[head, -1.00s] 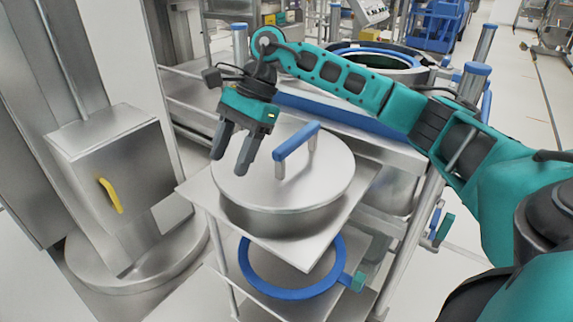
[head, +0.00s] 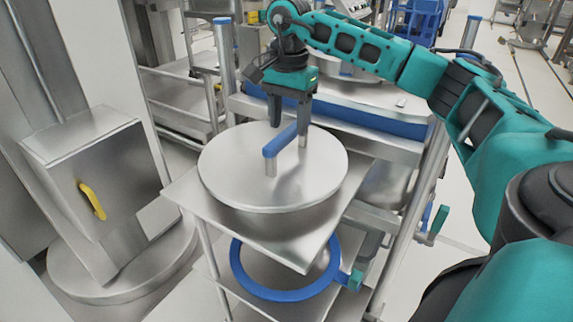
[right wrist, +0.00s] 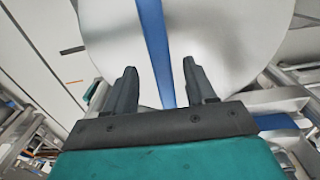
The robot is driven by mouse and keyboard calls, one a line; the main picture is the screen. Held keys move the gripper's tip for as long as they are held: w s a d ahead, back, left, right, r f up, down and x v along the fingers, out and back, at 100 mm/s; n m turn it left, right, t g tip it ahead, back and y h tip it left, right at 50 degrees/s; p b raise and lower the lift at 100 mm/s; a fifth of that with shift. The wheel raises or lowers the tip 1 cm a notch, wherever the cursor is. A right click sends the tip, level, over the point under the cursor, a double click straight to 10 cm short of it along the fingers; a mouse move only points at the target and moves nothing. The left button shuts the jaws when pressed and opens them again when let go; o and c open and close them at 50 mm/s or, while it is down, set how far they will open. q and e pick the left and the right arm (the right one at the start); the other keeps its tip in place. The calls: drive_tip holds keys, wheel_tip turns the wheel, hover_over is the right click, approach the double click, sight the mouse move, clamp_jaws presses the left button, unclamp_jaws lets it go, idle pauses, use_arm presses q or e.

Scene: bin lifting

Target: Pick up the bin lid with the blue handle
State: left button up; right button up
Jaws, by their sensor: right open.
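The round steel bin lid (head: 235,165) lies flat on the small steel shelf of the rack, with its blue bar handle (head: 280,141) on top. My right gripper (head: 289,135) is open, pointing down at the far end of the handle. In the right wrist view, the blue handle (right wrist: 154,45) runs between the two spread fingers of my right gripper (right wrist: 158,85), with a gap on both sides. The lid (right wrist: 215,40) fills the middle of that view. The far end of the handle is partly hidden by the fingers in the head view. My left gripper is not in view.
A blue ring (head: 285,294) sits on a shelf below the lid. A steel box with a yellow handle (head: 92,200) stands at the left. A blue-topped post (head: 223,60) rises behind the lid, and a steel rack frame (head: 425,190) stands to its right.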

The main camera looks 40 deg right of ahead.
sight(288, 130)
drive_tip(key=shift+f, duration=2.55)
drive_tip(key=shift+f, duration=0.25)
clamp_jaws()
drive_tip(key=shift+w+r, duration=0.15)
drive_tip(key=shift+r, duration=0.05)
